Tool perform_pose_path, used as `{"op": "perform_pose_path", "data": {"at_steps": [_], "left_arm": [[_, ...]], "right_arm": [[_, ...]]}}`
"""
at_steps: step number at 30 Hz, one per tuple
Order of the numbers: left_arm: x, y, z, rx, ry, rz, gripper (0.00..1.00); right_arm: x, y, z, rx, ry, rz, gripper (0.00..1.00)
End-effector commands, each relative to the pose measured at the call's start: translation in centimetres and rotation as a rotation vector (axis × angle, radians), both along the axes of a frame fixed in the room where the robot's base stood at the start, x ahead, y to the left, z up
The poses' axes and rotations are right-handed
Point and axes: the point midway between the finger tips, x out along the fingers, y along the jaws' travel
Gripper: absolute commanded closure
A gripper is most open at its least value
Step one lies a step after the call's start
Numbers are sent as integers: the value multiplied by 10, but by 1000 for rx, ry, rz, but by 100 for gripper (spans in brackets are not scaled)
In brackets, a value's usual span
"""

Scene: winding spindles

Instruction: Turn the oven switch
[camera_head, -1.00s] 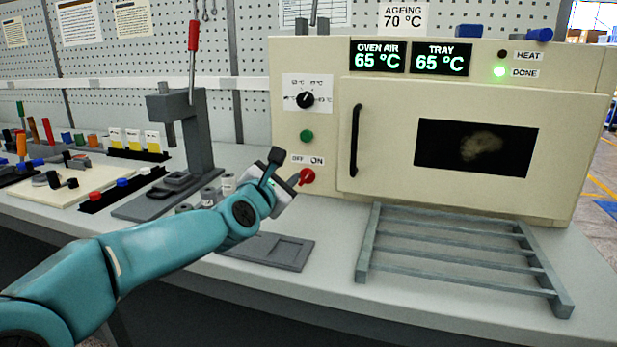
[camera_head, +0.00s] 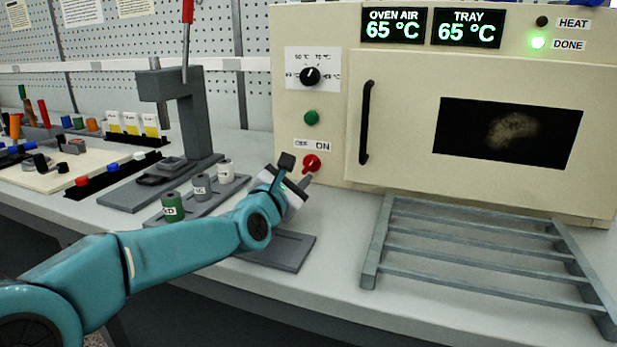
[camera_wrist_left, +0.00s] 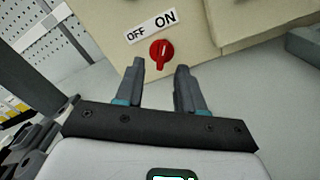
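The oven switch is a red knob (camera_head: 312,163) low on the oven's front, under an OFF/ON label. In the left wrist view the red knob (camera_wrist_left: 160,54) sits just beyond the fingertips, its pale mark roughly upright between OFF and ON. My left gripper (camera_head: 297,172) is close in front of the knob. In the wrist view its two fingers (camera_wrist_left: 159,66) are apart with nothing between them, and the knob lies ahead of the gap, nearer the left finger. The cream oven (camera_head: 420,80) reads 65 °C on both displays, with the DONE light green. My right gripper is not seen.
A grey wire rack (camera_head: 480,250) lies before the oven door. A grey flat plate (camera_head: 277,251) lies under my left gripper. A holder with several spools (camera_head: 199,186) and a grey lever press (camera_head: 175,110) stand to the left.

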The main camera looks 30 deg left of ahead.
Motion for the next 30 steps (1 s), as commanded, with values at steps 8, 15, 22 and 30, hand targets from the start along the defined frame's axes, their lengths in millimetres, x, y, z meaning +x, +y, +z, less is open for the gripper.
{"op": "perform_pose_path", "data": {"at_steps": [8,15,22,30], "left_arm": [[49,11,-12,0,1,0,62],[74,18,-12,0,1,-1,62],[77,19,-11,0,0,0,62],[76,18,-11,-1,0,0,100]], "right_arm": [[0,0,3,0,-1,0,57],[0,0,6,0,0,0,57],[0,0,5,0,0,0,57],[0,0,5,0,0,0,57]]}}
